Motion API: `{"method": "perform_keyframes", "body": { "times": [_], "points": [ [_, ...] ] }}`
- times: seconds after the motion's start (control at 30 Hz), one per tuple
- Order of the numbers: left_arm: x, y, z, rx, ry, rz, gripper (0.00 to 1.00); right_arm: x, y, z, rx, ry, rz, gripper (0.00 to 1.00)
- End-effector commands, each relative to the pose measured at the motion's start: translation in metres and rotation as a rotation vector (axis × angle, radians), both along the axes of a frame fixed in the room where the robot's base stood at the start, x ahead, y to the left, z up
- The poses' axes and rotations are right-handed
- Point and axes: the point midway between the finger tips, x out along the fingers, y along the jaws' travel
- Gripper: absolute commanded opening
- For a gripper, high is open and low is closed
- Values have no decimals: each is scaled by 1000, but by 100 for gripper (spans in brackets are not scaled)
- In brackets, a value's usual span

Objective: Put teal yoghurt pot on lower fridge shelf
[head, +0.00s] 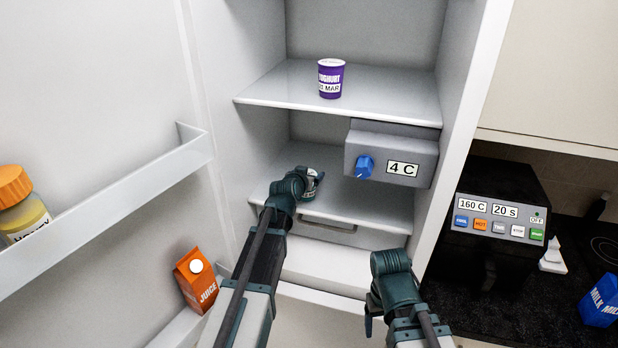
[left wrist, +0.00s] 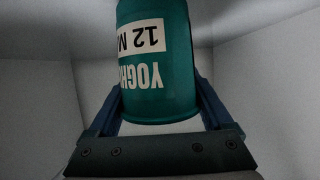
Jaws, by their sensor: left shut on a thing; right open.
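The teal yoghurt pot (left wrist: 158,75) is upside down in the left wrist view, with a "YOGH" and "12 M" label. My left gripper (head: 314,184) is shut on it, one finger on each side. In the head view they are inside the open fridge, over the left part of the lower fridge shelf (head: 375,207). The pot is mostly hidden there by my wrist, and I cannot tell whether it touches the shelf. My right gripper (head: 369,322) is open, in front of the fridge and below the shelf, and partly hidden by its own wrist.
A purple yoghurt pot (head: 331,78) stands on the upper shelf (head: 270,88). A grey control box (head: 390,152) with a blue knob hangs above the lower shelf's right part. The open door at left holds a juice carton (head: 196,280) and an orange-capped jar (head: 22,212).

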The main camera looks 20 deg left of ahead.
Motion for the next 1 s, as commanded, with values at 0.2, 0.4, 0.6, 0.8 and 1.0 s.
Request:
{"method": "perform_keyframes", "body": {
  "times": [0.2,0.4,0.6,0.8,1.0],
  "points": [
    [0,0,-4,0,0,0,86,0,0,-4,0,0,0,74],
    [0,0,-3,0,0,0,100,0,0,-3,0,0,0,74],
    [0,0,-1,0,0,0,100,0,0,-1,0,0,0,74],
    [-13,0,7,0,0,0,100,0,0,7,0,0,0,74],
    [-45,1,21,-1,0,0,100,0,0,21,0,0,0,74]
  ]
}}
